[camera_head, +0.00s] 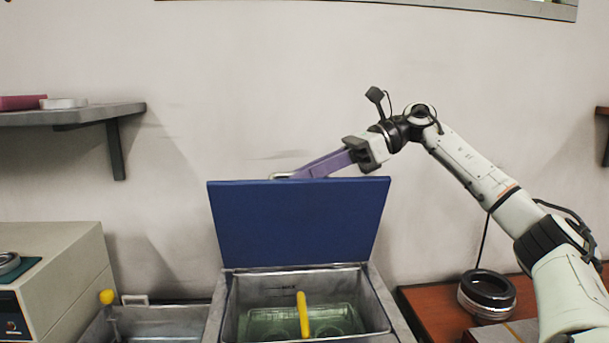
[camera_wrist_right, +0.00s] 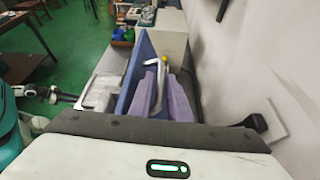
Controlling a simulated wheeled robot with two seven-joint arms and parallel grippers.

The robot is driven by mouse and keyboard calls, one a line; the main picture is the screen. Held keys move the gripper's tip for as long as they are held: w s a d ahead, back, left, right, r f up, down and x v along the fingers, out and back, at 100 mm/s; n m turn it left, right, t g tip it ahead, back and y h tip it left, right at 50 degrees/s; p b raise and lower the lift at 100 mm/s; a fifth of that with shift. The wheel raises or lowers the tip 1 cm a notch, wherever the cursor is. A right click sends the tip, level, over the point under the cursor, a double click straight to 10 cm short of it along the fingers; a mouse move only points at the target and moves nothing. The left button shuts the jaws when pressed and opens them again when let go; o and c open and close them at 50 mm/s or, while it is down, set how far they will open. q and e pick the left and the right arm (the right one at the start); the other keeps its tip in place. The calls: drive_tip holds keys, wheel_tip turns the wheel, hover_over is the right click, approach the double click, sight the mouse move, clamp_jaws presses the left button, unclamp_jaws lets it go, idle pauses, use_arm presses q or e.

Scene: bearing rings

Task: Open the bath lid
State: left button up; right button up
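The blue bath lid (camera_head: 298,222) stands raised, close to upright, at the back of the open metal bath (camera_head: 375,303). Its metal handle (camera_head: 281,176) shows just above the lid's top edge. In the right wrist view the lid (camera_wrist_right: 133,77) is seen nearly edge-on, left of my right gripper (camera_wrist_right: 160,90). The gripper's two purple fingers are on either side of the metal handle (camera_wrist_right: 157,62), close against it. In the head view the right gripper (camera_head: 305,170) reaches behind the lid's top edge, which hides the fingertips. My left gripper is not in view.
A yellow-handled rack (camera_head: 302,315) sits inside the bath. A smaller basin (camera_head: 165,322) and a beige machine (camera_head: 55,275) stand to the left. A black-and-silver ring-shaped item (camera_head: 487,294) is on the brown table at right. The wall is behind the lid.

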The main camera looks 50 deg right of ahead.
drive_tip(key=v, duration=1)
drive_tip(key=shift+p, duration=0.4)
drive_tip(key=shift+s+d+f, duration=0.1)
drive_tip(key=shift+s, duration=0.05)
